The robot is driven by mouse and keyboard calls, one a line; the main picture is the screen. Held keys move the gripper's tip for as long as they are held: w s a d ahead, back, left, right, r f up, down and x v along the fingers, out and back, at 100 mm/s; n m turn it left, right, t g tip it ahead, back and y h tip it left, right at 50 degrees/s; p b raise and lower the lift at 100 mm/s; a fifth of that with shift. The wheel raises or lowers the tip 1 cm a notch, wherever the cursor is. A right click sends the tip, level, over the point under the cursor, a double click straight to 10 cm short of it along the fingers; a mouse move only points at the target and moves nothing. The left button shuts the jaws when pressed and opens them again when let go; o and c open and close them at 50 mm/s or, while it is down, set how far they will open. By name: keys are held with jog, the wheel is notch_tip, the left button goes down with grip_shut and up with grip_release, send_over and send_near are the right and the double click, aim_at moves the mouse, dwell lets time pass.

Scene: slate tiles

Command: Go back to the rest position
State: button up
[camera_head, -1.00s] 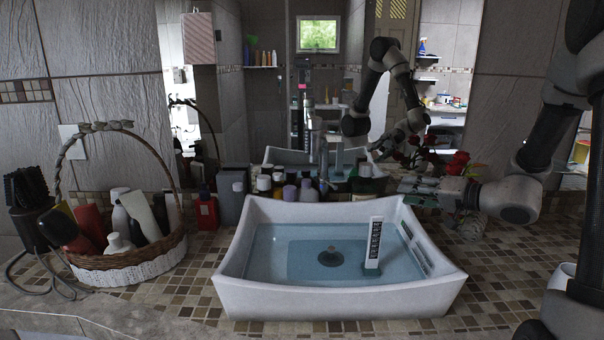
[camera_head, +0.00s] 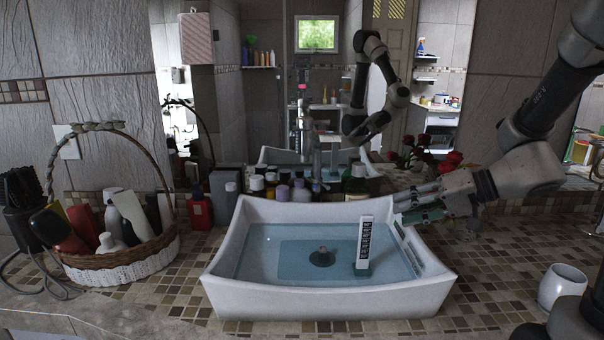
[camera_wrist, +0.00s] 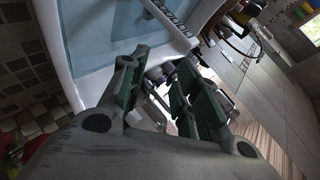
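My gripper (camera_head: 398,204) is over the right rim of the sink, with its fingers pointing left. In the wrist view its two green-padded fingers (camera_wrist: 165,62) are apart with nothing between them. The white sink (camera_head: 330,303) holds water. A white bar with black markings (camera_head: 364,243) stands upright in it, apart from my gripper. The bar also shows at the top of the wrist view (camera_wrist: 168,22).
A wicker basket (camera_head: 120,262) with bottles stands at left, beside a black brush (camera_head: 22,190). Several bottles (camera_head: 283,190) line the sink's back. Red roses (camera_head: 447,162) are behind my gripper. A white cup (camera_head: 560,286) stands at right. A mirror (camera_head: 330,90) covers the back.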

jog(key=s+d+g+h, duration=0.1)
jog(key=s, duration=0.3)
jog(key=s+d+g+h, duration=0.1)
jog(key=s+d+h, duration=0.1)
jog(key=s, duration=0.3)
jog(key=s+d+r+n+g+h, duration=0.1)
jog(key=s+h, duration=0.1)
jog(key=s, duration=0.2)
jog(key=shift+s+d, duration=0.25)
jog(key=shift+s, duration=0.1)
jog(key=s+d+r+t+h, duration=0.1)
jog(key=s+d+h, duration=0.1)
jog(key=d, duration=0.2)
jog(key=s+d+r+t+h, duration=0.1)
jog(key=s+d+r+h, duration=0.1)
jog(key=d+h, duration=0.1)
jog(key=shift+d+r+m+h, duration=0.3)
jog(key=shift+d+m, duration=0.1)
jog(key=shift+d, duration=0.45)
